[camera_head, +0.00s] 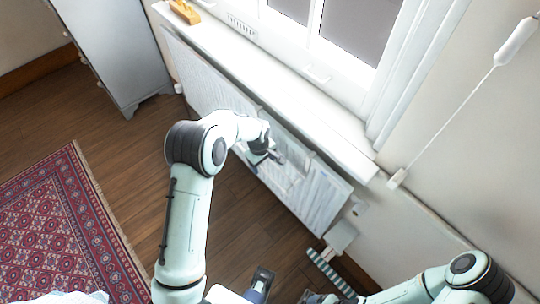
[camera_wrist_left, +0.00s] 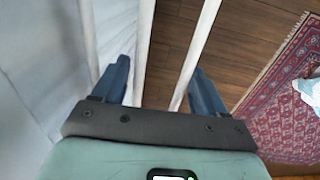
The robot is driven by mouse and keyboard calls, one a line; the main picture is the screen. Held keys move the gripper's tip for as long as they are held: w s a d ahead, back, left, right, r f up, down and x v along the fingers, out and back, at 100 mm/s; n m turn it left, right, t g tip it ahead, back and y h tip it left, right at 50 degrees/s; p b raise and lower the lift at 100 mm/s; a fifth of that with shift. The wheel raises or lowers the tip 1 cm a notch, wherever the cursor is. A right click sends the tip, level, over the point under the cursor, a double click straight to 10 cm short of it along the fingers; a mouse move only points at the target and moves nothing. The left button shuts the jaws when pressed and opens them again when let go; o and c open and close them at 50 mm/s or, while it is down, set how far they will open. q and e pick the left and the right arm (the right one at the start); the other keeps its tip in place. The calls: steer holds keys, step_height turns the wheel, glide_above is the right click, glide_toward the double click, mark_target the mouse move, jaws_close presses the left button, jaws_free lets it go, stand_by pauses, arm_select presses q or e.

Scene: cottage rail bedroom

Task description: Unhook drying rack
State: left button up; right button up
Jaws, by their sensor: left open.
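The white drying rack (camera_head: 287,178) is at the radiator's front, below the window sill; its outline blends with the radiator in the head view. In the left wrist view its pale bars (camera_wrist_left: 146,40) run down towards my left gripper (camera_wrist_left: 160,76). The left jaws are open, with at least one bar seen between the fingers; I cannot tell whether they touch it. In the head view the left gripper (camera_head: 272,157) is at the rack, partly hidden by its wrist. My right gripper (camera_head: 285,290) is low at the bottom edge, partly cut off, away from the rack; its jaw state is unclear.
The white radiator (camera_head: 205,80) runs under the window sill (camera_head: 275,90). A grey cabinet (camera_head: 115,45) stands at the upper left. A red patterned rug (camera_head: 65,220) covers the left floor. A blind cord (camera_head: 445,120) hangs at the right. Wooden floor (camera_head: 130,135) is clear between rug and radiator.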

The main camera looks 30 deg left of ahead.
arm_select(q)
steer(key=c, duration=0.8)
steer(key=shift+r, duration=0.25)
steer(key=shift+r+p, duration=0.85)
steer(key=shift+r, duration=0.25)
steer(key=shift+s+a+b, duration=0.2)
steer(key=shift+s+a, duration=0.05)
steer(key=shift+s, duration=0.3)
steer(key=shift+s+a+b, duration=0.2)
steer(key=shift+s, duration=0.3)
steer(key=s, duration=0.1)
steer(key=s+a, duration=0.1)
steer(key=s, duration=0.1)
steer(key=s+b, duration=0.1)
steer(key=shift+s+a, duration=0.2)
steer(key=shift+a, duration=0.2)
